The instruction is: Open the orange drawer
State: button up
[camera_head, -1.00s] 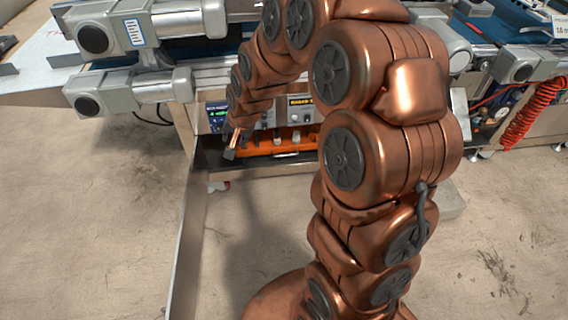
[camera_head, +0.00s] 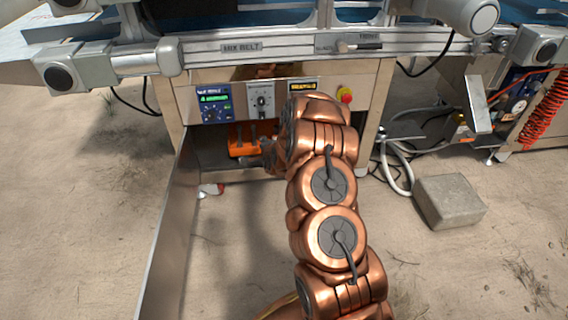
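The orange drawer (camera_head: 242,149) sits in a dark opening under the control panel of the machine. Only its left part shows; my copper-coloured arm hides the rest. A small dark upright part stands on the visible orange part. My gripper (camera_head: 252,161) shows only as a small grey tip at the left of the arm's end, at the lower edge of the orange part. I cannot tell whether it touches the drawer or whether its fingers are open or shut.
A panel with a blue display (camera_head: 214,103), a dial and a red emergency button (camera_head: 345,95) sits above the opening. An open metal door (camera_head: 170,235) stands on the left. A concrete block (camera_head: 449,201) and a pale hose (camera_head: 399,170) lie right. The floor between is mostly clear.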

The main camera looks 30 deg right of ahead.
jog(key=s+d+f+m+t+h+b, duration=0.1)
jog(key=d+f+m+b, duration=0.1)
jog(key=d+f+b, duration=0.3)
jog(key=s+d+f+m+t+h+b, duration=0.15)
jog(key=d+f, duration=0.25)
jog(key=f, duration=0.4)
jog(key=shift+g, duration=0.35)
jog(key=shift+a+r+b+x, duration=0.1)
jog(key=shift+b+x, duration=0.45)
jog(key=shift+x, duration=1.45)
jog(key=shift+a+r+b+x, duration=0.15)
jog(key=shift+b+x, duration=0.35)
jog(key=shift+x, duration=1.5)
jog(key=shift+w, duration=0.15)
grip_shut()
